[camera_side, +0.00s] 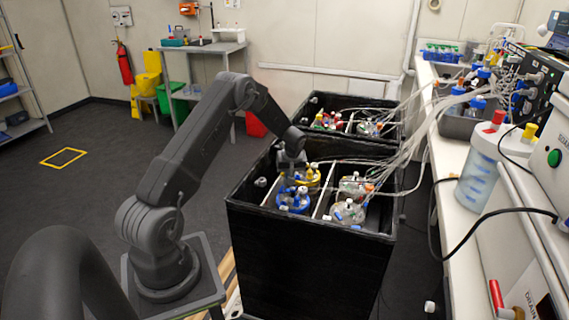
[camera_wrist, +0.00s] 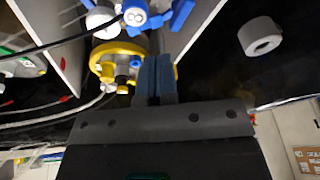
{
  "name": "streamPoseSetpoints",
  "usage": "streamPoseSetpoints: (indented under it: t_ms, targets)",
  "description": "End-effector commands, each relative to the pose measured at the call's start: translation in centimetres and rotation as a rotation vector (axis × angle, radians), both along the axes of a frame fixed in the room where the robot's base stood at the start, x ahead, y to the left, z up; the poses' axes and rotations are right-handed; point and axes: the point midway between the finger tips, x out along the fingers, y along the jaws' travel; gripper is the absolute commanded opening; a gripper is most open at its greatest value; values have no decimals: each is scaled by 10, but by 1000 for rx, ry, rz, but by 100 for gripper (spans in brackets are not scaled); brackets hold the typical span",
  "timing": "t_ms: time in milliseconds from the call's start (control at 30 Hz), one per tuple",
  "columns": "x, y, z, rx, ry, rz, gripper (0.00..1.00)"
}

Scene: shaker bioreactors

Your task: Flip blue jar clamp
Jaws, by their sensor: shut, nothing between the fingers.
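The blue jar (camera_side: 294,200), with a blue clamp ring around its top, stands in the near-left compartment of the black box (camera_side: 300,255). In the wrist view, blue parts (camera_wrist: 182,14) show at the top edge, mostly cut off. I cannot tell the clamp's position. A yellow-ringed jar (camera_side: 307,177) stands just behind it; its yellow lid (camera_wrist: 112,62) is left of my fingers in the wrist view. My gripper (camera_wrist: 157,62) is shut and empty, with its blue-grey fingertips together beside the yellow lid. In the side view my gripper (camera_side: 290,170) points down into the box, partly hidden.
Box walls and a white divider (camera_side: 325,193) surround the jars. More jars (camera_side: 350,210) with white tubes fill the right compartment. A white ring (camera_wrist: 261,36) is on the black wall. A second black box (camera_side: 350,105) stands behind, and a bench (camera_side: 460,205) to the right.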

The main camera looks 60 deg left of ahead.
Motion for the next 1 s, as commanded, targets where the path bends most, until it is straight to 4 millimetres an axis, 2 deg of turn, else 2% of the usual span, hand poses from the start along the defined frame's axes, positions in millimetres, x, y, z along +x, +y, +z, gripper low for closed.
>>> streamPoseSetpoints:
  t_ms: [33,200,400,900,1000]
  targets:
    - [-4,-3,13,2,-2,1,0]
    - [-17,-10,47,2,-3,0,0]
    - [-26,-15,71,1,0,0,0]
    - [-29,-18,79,0,0,-3,0]
    - [-26,-28,93,4,-6,-33,0]
